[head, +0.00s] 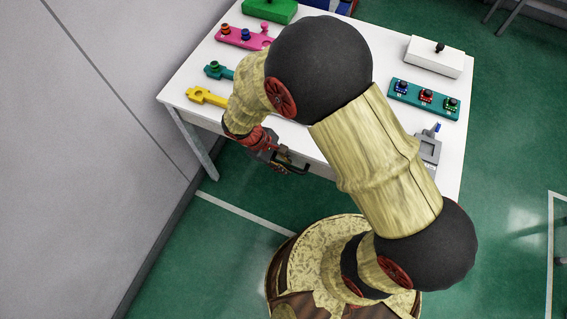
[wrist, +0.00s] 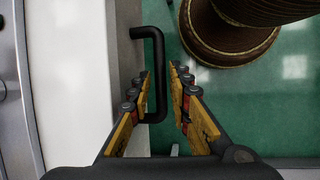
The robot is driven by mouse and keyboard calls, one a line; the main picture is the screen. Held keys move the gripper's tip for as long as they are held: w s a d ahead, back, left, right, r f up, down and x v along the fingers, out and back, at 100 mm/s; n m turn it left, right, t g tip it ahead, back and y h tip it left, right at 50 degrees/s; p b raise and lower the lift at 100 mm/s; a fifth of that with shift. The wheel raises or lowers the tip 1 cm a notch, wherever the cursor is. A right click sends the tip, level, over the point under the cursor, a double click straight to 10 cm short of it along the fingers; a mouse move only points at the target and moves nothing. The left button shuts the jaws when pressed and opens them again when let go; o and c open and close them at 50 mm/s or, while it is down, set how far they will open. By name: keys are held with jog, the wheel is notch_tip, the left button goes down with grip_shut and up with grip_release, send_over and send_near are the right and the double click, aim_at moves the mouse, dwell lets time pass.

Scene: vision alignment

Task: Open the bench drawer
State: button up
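The bench (head: 185,85) is a white table, and its drawer has a dark bar handle (wrist: 158,70) on the grey front face (wrist: 125,50). In the wrist view my gripper (wrist: 161,76) is open, with one yellow-padded finger on each side of the handle bar. The fingers look apart from the bar, with a clear gap on the right. In the head view my gripper (head: 275,155) is at the bench's front edge by the handle (head: 294,166). My arm hides much of the bench front, and I cannot tell whether the drawer is fully shut.
On the bench top are a yellow piece (head: 207,97), a teal piece (head: 217,71), a pink block (head: 243,38), a white box (head: 435,57), a teal panel with knobs (head: 423,99) and a grey device (head: 428,149). A wall (head: 75,150) stands left.

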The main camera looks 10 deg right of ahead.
jog(key=shift+c, duration=0.3)
jog(key=c, duration=0.4)
grip_shut()
